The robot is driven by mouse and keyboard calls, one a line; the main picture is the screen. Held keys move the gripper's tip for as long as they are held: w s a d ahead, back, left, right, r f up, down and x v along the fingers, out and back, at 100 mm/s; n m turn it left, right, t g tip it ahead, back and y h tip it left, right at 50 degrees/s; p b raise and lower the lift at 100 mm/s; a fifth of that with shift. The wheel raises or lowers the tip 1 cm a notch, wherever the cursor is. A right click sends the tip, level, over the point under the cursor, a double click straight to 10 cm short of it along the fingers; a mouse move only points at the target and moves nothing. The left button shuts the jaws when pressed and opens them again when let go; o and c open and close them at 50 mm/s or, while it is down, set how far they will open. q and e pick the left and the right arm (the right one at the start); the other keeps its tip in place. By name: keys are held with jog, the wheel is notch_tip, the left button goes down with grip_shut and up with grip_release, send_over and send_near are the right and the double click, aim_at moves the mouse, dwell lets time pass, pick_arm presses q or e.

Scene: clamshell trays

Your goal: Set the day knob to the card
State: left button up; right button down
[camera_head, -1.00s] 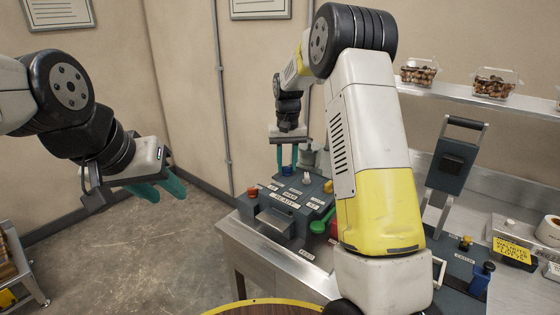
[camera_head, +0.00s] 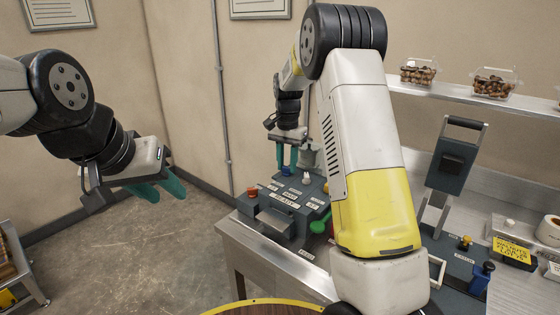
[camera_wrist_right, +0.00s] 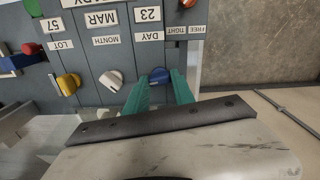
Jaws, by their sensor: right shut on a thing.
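The blue day knob (camera_wrist_right: 159,76) sits on the dark control panel (camera_head: 268,190), beside the DAY label. In the right wrist view the fingers of my right gripper (camera_wrist_right: 162,88) are on either side of the knob, shut on it. In the head view the right gripper (camera_head: 287,155) reaches down to the panel from above. The day window (camera_wrist_right: 147,14) reads 23, upside down in the wrist view. The yellow card (camera_head: 513,249) stands at the right, its small print hard to read. My left gripper (camera_head: 160,189) is open and empty over the floor.
The white month knob (camera_wrist_right: 111,80) and yellow lot knob (camera_wrist_right: 68,84) are close beside the day knob. A green handle (camera_head: 320,222) and red button (camera_head: 252,192) are on the panel. Clamshells of nuts (camera_head: 418,72) stand on the shelf.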

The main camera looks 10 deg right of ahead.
dwell(0.3)
jog(key=c, duration=1.1)
grip_release()
jog(key=shift+o, duration=0.2)
notch_tip(320, 180, up, 8)
jog(key=shift+f, duration=0.2)
jog(key=shift+r, duration=0.15)
